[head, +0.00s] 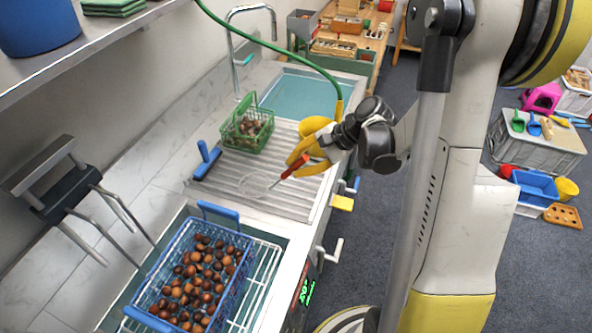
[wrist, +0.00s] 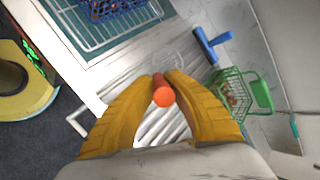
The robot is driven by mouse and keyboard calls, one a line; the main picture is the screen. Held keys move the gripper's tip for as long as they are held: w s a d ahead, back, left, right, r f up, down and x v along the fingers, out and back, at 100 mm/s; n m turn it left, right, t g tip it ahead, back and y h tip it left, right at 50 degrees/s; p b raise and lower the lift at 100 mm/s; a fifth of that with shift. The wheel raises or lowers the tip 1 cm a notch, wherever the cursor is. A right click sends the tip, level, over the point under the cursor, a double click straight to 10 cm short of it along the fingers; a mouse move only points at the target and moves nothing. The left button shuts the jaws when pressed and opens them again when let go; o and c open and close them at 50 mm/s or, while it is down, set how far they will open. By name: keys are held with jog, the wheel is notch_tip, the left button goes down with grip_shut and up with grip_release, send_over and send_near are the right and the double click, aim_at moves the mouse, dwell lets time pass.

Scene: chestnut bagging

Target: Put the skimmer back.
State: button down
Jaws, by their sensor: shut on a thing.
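The skimmer has a red-orange handle (head: 292,166) and a thin round wire head (head: 257,180). My gripper (head: 305,158) is shut on the handle, its yellow fingers on either side. The skimmer is over the ribbed metal drainboard (head: 262,203), its head pointing left; I cannot tell if the head touches the board. In the wrist view the handle's round orange end (wrist: 162,97) faces the camera between the fingers (wrist: 163,85), with the faint wire head beyond it.
A blue wire basket (head: 243,262) of chestnuts stands at the front left. A green basket (head: 262,112) with chestnuts and a blue squeegee (head: 205,163) are on the drainboard. A tap (head: 235,60) and green hose (head: 290,53) are behind. A metal-legged fixture (head: 70,190) is at left.

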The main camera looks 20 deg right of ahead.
jog(key=shift+f, duration=0.4)
jog(key=shift+f, duration=0.2)
jog(key=c, duration=1.5)
grip_release()
jog(key=shift+r, duration=0.1)
